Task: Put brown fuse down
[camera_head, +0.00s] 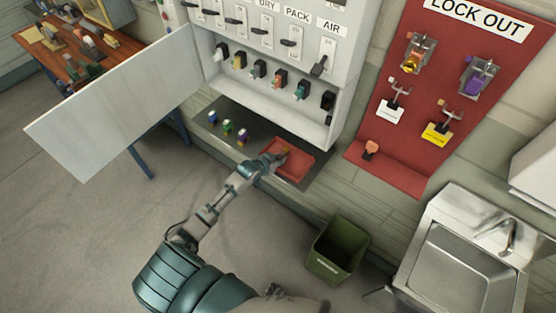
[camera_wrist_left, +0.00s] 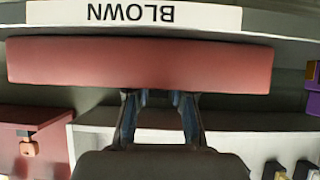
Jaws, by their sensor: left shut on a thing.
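My left gripper (camera_head: 277,157) reaches over the left part of the red tray (camera_head: 296,168) on the shelf below the fuse panel. It is shut on the brown fuse (camera_head: 286,152), which shows only as a small brownish patch at the fingertips. In the left wrist view the two dark fingers (camera_wrist_left: 157,98) stand a little apart and their tips end at the red tray (camera_wrist_left: 140,65). The fuse cannot be made out there. Whether it touches the tray is unclear. My right gripper is not in view.
Several small coloured fuses (camera_head: 228,126) stand on the dark shelf left of the tray. The panel (camera_head: 280,60) holds switches and fuses above, with its open door (camera_head: 120,105) at left. A green bin (camera_head: 338,248) stands below; a sink (camera_head: 465,265) is at right.

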